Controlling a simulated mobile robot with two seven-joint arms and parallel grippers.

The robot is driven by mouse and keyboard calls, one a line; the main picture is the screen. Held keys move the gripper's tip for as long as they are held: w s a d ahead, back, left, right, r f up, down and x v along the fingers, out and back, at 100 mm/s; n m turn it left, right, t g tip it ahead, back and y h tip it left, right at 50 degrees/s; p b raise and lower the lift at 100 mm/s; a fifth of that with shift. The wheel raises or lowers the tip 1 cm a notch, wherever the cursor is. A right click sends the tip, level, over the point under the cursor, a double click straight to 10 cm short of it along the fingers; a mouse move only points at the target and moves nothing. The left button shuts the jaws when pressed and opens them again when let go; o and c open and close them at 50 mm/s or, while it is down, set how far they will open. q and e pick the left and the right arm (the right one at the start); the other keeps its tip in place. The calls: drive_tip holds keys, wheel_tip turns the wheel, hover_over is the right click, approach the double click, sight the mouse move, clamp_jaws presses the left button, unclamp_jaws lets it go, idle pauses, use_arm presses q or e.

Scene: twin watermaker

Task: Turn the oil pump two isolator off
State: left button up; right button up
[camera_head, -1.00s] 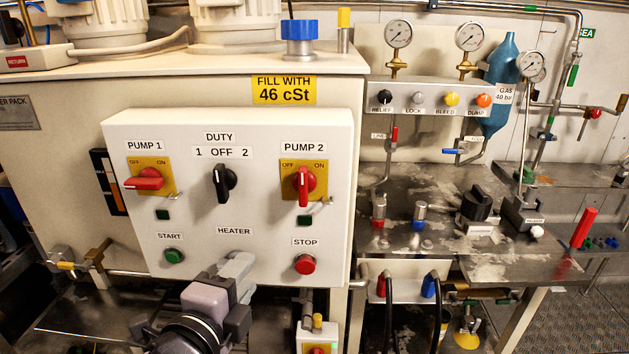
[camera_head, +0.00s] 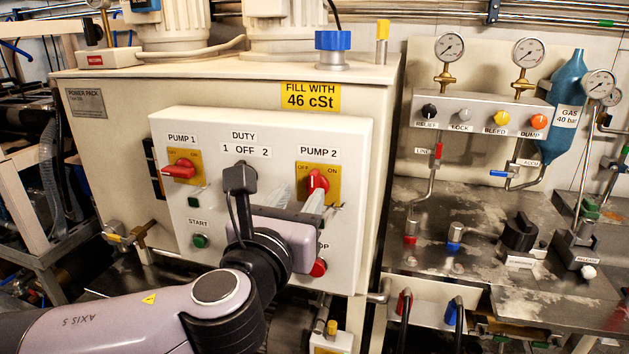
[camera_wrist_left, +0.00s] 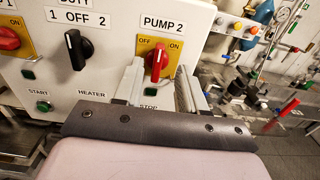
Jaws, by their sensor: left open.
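The pump two isolator is a red rotary handle (camera_head: 317,182) on a yellow OFF/ON plate (camera_head: 331,172) under the PUMP 2 label. In the left wrist view the red handle (camera_wrist_left: 157,61) stands upright, with OFF at its upper left and ON at its upper right. My left gripper (camera_head: 314,205) is open in front of it. In the wrist view its two fingers stand either side of the handle, apart from each other. I cannot tell if either touches the handle. In the head view the gripper hides the handle's lower part. My right gripper is not in view.
The PUMP 1 handle (camera_head: 180,169) points left. The black DUTY selector (camera_wrist_left: 78,46) is left of the gripper. The green START button (camera_head: 200,241) and the partly covered red STOP button (camera_head: 318,267) are below. A metal bench (camera_head: 470,275) with valves stands at right.

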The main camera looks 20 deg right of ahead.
sight(312, 179)
use_arm(q)
drive_tip(key=shift+p+x, duration=0.5)
drive_tip(key=shift+x, duration=2.8)
clamp_jaws()
